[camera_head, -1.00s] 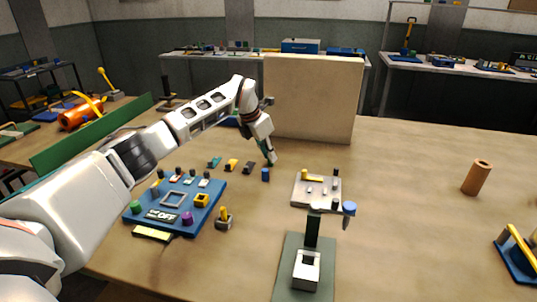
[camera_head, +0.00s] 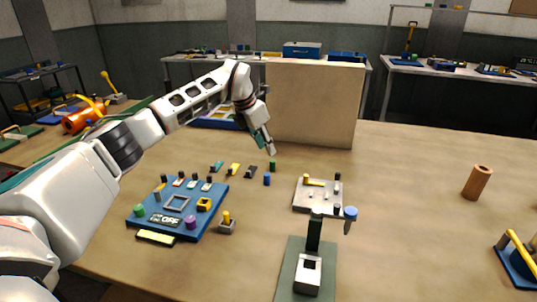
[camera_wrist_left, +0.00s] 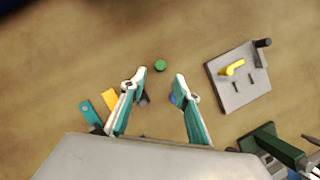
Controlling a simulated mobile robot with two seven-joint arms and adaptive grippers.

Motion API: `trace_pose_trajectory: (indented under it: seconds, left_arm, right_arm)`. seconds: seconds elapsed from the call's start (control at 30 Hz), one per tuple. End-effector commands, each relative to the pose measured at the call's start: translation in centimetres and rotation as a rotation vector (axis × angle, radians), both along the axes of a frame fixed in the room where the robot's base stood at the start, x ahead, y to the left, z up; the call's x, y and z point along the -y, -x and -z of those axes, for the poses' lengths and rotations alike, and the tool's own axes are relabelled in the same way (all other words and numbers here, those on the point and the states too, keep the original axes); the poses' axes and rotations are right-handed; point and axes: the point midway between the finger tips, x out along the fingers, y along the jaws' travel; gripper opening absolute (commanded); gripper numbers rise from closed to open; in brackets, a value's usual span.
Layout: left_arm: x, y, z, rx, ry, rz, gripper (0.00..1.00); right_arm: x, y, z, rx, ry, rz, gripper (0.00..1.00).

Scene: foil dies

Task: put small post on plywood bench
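A small green post (camera_head: 272,165) stands upright on the plywood bench (camera_head: 415,190), just in front of my left gripper (camera_head: 264,143). In the left wrist view the green post (camera_wrist_left: 160,66) shows as a round top, a little beyond the space between the fingertips. The left gripper (camera_wrist_left: 158,75) is open and empty, with its fingers spread and clear of the post. A small blue post (camera_head: 267,179) stands next to the green one. It is partly hidden by a finger in the left wrist view (camera_wrist_left: 173,99). My right gripper is out of view.
A blue die board (camera_head: 218,190) with several pegs lies at left, small yellow and teal blocks behind it. A grey plate (camera_head: 301,205) and a dark green press (camera_head: 290,270) stand near the middle. A tall tan panel (camera_head: 315,105) rises behind. The bench's right middle is mostly clear.

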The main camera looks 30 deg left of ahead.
Motion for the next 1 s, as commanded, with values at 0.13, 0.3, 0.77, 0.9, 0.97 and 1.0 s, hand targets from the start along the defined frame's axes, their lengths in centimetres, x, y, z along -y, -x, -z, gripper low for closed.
trace_pose_trajectory:
  seconds: [0.13, 0.3, 0.77, 0.9, 0.97, 1.0]
  left_arm:
    - [-0.5, 1.0, -2.8, 0.003, -0.001, -0.001, 0.31]
    - [-0.8, 1.7, -4.5, -0.001, -0.001, -0.001, 0.31]
    - [-0.8, 2.0, -5.1, -0.002, 0.0, -0.001, 0.31]
    - [-0.8, 2.0, -5.1, -0.002, 0.0, -0.001, 0.31]
    - [-0.8, 2.0, -5.2, -0.001, 0.0, 0.0, 0.31]
    - [-0.8, 2.0, -5.5, 0.001, 0.0, 0.0, 0.31]
  right_arm:
    - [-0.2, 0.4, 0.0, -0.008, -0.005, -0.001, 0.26]
    - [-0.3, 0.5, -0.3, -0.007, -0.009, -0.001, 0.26]
    - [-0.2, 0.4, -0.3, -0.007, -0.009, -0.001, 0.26]
    - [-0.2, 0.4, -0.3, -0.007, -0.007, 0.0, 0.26]
    - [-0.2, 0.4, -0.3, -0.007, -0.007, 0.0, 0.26]
    - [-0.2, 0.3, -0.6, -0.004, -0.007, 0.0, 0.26]
